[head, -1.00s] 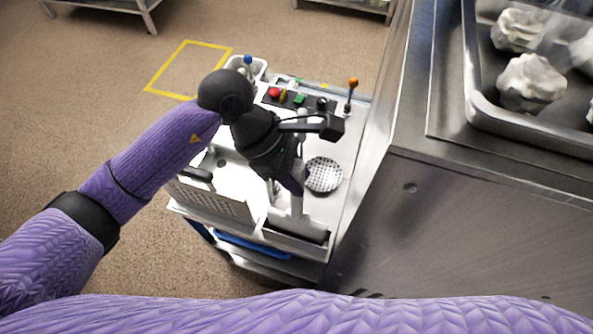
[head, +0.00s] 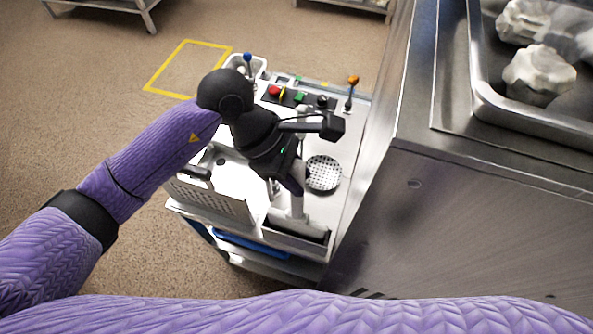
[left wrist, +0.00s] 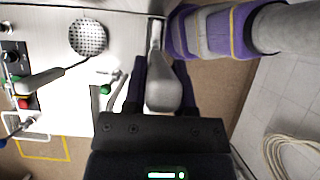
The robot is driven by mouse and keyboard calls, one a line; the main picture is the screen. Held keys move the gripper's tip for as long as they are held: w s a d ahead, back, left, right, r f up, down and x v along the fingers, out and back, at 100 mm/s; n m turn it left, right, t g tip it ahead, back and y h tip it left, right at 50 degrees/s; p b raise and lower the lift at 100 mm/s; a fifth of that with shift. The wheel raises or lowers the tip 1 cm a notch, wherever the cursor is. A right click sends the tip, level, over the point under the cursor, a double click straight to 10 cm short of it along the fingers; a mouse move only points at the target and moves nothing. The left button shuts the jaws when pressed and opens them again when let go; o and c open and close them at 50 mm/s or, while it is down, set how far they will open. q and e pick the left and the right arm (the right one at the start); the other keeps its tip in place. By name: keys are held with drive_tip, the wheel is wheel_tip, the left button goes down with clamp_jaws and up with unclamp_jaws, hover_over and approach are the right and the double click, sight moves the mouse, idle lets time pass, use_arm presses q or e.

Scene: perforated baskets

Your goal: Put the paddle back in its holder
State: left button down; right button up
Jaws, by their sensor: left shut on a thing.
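My left gripper (head: 291,185) points down at the front of the white cart top and is shut on the paddle (head: 297,208). The paddle is pale grey. In the left wrist view its rounded grey end (left wrist: 163,95) sits between my two purple fingers (left wrist: 161,88), with a thin shaft running away from it. In the head view its lower part meets a narrow, dark-bottomed metal tray (head: 285,243) at the cart's front edge, which appears to be the holder. I cannot tell whether the paddle rests in it or is just above. My right gripper is not in view.
A perforated skimmer (head: 323,174) lies right of my gripper. A perforated basket (head: 222,203) stands left. Buttons (head: 298,98) and an orange-tipped lever (head: 350,92) are at the back. A steel counter (head: 460,210) with a tray of pale lumps (head: 485,112) borders the right.

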use_arm(q)
drive_tip(key=shift+c, duration=1.8)
unclamp_jaws()
